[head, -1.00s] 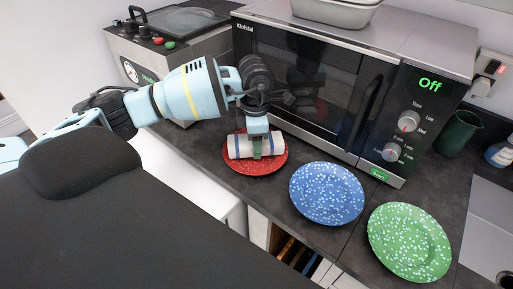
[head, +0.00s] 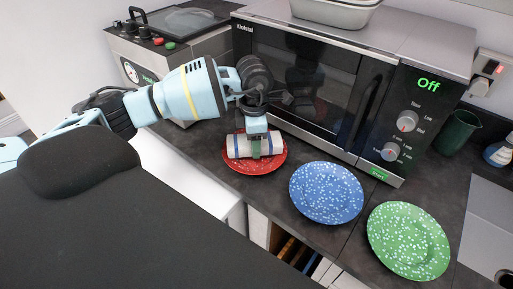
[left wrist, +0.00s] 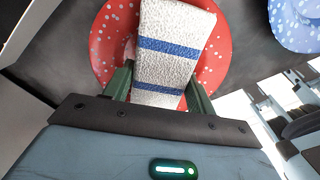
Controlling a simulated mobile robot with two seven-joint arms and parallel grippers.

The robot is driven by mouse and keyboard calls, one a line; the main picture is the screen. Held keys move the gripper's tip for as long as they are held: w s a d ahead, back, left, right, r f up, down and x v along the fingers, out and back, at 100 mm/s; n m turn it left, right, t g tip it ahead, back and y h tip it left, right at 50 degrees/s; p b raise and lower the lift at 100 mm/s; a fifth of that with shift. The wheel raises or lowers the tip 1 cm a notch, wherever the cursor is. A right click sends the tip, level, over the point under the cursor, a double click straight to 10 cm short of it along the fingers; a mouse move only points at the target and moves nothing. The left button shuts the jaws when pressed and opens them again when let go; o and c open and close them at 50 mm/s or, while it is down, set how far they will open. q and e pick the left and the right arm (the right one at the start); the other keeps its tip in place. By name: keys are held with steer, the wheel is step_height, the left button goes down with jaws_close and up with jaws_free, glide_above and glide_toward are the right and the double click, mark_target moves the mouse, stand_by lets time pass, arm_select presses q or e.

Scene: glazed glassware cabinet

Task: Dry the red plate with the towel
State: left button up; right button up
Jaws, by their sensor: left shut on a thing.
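The red speckled plate (head: 254,167) lies on the dark counter in front of the microwave, and it also shows in the left wrist view (left wrist: 112,38). A folded white towel with blue stripes (head: 237,147) is over the plate; in the left wrist view the towel (left wrist: 172,62) covers the plate's middle. My left gripper (head: 257,150) points down over the plate and is shut on the towel, with a finger on each side of it in the left wrist view. Whether the towel presses on the plate is hard to tell. My right gripper is not in view.
A blue speckled plate (head: 326,193) and a green speckled plate (head: 408,241) lie to the right on the counter. The microwave (head: 345,84) stands close behind the red plate. A dark green cup (head: 457,133) and a sink (head: 490,225) are at the right.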

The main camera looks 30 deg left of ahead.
arm_select(q)
steer(key=shift+d, duration=0.65)
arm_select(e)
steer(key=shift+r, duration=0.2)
arm_select(q)
steer(key=shift+a, duration=0.1)
steer(key=shift+a, duration=0.6)
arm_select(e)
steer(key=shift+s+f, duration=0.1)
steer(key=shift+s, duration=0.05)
arm_select(q)
steer(key=shift+d, duration=0.7)
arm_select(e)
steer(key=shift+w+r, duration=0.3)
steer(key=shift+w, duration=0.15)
